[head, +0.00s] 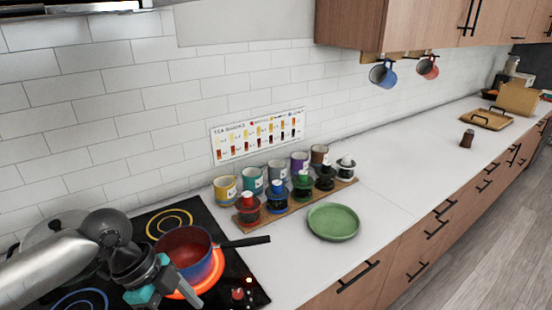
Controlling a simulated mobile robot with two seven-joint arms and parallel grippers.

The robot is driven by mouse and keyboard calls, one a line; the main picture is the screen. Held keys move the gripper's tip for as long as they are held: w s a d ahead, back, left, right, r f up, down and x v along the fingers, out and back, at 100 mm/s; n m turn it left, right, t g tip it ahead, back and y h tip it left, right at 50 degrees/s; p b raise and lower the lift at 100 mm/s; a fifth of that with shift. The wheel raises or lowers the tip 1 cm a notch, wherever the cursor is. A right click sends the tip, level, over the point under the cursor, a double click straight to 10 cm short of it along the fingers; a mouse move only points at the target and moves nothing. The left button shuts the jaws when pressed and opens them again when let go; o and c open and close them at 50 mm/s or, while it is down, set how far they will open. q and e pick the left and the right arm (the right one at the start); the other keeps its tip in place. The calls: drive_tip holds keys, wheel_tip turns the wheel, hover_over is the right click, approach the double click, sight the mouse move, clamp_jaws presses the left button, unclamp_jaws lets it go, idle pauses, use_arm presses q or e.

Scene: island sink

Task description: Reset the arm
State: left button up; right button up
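My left arm comes in from the left over the black cooktop (225,278). Its gripper (174,284) hangs low in front of a blue saucepan (198,262) with a dark handle pointing right. I cannot tell whether its fingers are open or shut, and I see nothing clearly held in them. The gripper hides part of the pan's left side, and the pan's inside looks reddish. The pan stands on a glowing red burner. My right gripper is not in view.
A wooden board (341,186) with several coloured jars stands behind a green plate (333,222). Several mugs, one of them yellow (226,189), line the wall. Blue (383,75) and red (428,67) mugs hang under the cabinet. The counter's middle right is mostly clear.

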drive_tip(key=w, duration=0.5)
use_arm(q)
drive_tip(key=s+d+f+n+t, duration=0.2)
drive_tip(key=s+d+f+n, duration=0.25)
drive_tip(key=d, duration=0.45)
drive_tip(key=s+a+f+n+t+y, duration=0.2)
drive_tip(key=s+a+f+n+y, duration=0.15)
drive_tip(key=s+a+n, duration=0.75)
wheel_tip(320, 180, down, 28)
drive_tip(key=d+n+g+b, duration=0.1)
drive_tip(key=d+n+b, duration=0.1)
drive_tip(key=b, duration=0.5)
drive_tip(key=s+a+f+b, duration=0.1)
drive_tip(key=s+f+b, duration=0.2)
drive_tip(key=s+f, duration=0.4)
drive_tip(key=s+a+f+g+b, duration=0.1)
drive_tip(key=s+f+b, duration=0.3)
drive_tip(key=s+f, duration=0.4)
wheel_tip(320, 180, down, 7)
drive_tip(key=shift+s+a+r+m+g+y, duration=0.1)
drive_tip(key=shift+s+a+m+g+y, duration=0.25)
drive_tip(key=shift+y, duration=0.1)
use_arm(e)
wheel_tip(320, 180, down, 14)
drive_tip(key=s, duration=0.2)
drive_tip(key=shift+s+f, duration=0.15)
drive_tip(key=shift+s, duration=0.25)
